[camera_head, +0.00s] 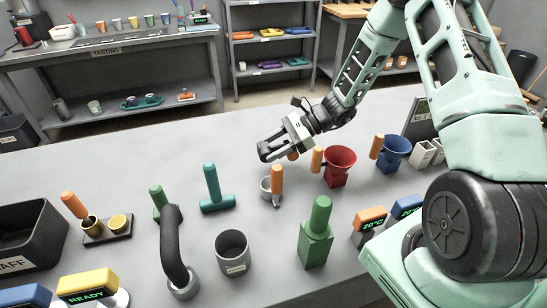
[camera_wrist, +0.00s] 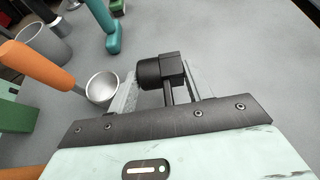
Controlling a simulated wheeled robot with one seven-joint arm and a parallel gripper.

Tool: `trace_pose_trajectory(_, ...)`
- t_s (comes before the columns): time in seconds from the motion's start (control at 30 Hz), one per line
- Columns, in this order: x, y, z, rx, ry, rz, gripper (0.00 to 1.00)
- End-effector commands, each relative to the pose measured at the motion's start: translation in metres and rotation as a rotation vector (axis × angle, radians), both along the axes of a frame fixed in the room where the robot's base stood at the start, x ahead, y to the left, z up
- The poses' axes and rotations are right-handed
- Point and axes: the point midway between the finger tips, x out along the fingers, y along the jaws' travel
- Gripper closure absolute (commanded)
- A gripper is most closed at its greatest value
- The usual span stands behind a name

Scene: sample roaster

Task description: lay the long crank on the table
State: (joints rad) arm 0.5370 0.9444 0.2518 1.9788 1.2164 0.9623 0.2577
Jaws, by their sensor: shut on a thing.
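My gripper (camera_head: 272,151) is above the middle of the grey table (camera_head: 130,190), shut on the long crank. In the wrist view, the crank's black round end and block (camera_wrist: 162,72) show between the fingers, with a thin dark rod running back toward the palm. The rest of the crank is hidden by my gripper. A short orange piece (camera_head: 293,155) shows just under my gripper in the head view; I cannot tell for sure whether it is the crank's handle. The held part looks clear of the table.
A small metal cup with an orange handle (camera_head: 277,180) stands close below my gripper. A red cup (camera_head: 340,166) and a blue cup (camera_head: 394,153) stand to its right. A teal tool (camera_head: 216,190), grey cup (camera_head: 233,252) and green block (camera_head: 316,245) stand nearby. Bare table lies beyond the teal tool.

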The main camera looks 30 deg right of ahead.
Motion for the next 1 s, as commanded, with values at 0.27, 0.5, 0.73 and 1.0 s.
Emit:
trace_pose_trajectory(0.27,0.0,0.001,-0.036,0.002,0.002,0.001,0.88)
trace_pose_trajectory(0.5,0.0,0.0,-0.04,0.001,-0.001,0.001,0.88)
trace_pose_trajectory(0.73,0.0,0.0,-0.044,0.0,0.0,0.0,0.47)
trace_pose_trajectory(1.0,0.0,0.0,-0.043,-0.001,0.001,0.001,0.28)
